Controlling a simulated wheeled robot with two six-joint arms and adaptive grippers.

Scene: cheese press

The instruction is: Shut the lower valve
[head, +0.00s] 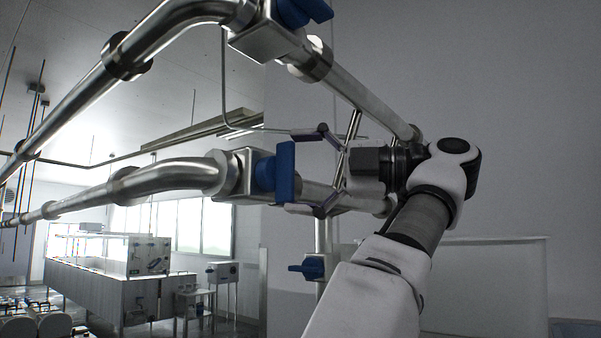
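The lower of two large steel pipes carries a valve with a blue handle (285,172). The handle stands upright, across the run of the pipe, in front of a square steel valve body (236,175). A smaller valve with a blue handle (309,268) sits lower, on a vertical pipe.
Steel machines (110,275) stand far behind at lower left. A pale panel (490,285) is at lower right.

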